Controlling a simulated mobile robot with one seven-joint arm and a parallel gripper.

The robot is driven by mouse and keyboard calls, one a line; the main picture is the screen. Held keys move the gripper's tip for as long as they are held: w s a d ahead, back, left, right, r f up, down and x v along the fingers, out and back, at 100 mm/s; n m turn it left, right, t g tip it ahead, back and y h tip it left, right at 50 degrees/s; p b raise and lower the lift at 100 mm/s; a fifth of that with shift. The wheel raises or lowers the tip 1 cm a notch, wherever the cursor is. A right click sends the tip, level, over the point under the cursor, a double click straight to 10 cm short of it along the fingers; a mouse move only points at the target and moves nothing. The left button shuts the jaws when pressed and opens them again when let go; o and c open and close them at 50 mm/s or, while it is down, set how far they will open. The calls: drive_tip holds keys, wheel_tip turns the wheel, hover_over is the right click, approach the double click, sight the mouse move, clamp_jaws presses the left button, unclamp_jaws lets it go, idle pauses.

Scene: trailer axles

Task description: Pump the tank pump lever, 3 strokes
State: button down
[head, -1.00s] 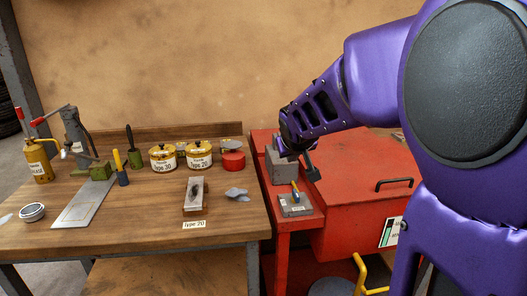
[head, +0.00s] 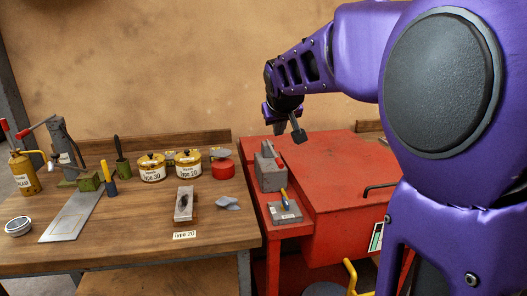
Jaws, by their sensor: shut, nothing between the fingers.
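The red tank (head: 335,170) has a flat lid and stands right of the wooden bench. A grey block-shaped unit (head: 271,172) sits on its left ledge, with a small upright piece and a thin red part (head: 279,159) at its top. This may be the pump and its lever; I cannot tell for sure. My gripper (head: 287,130) is above and slightly behind the grey unit in the picture, shut and empty. It appears apart from the unit.
The wooden bench (head: 130,225) holds labelled cans (head: 152,170), a press (head: 65,150) and an oil can (head: 24,175). A dark handle (head: 378,188) is on the tank.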

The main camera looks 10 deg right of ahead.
drive_tip(key=b, duration=0.1)
hover_over(279, 159)
drive_tip(key=s+a, duration=0.2)
drive_tip(key=s, duration=0.1)
wheel_tip(279, 159, down, 8)
drive_tip(key=shift+d+f+b, duration=0.4)
drive_tip(key=shift+d+f, duration=0.1)
drive_tip(key=shift+f, duration=0.4)
drive_tip(key=shift+d+f, duration=0.1)
drive_tip(key=shift+f, duration=0.4)
drive_tip(key=shift+d, duration=0.1)
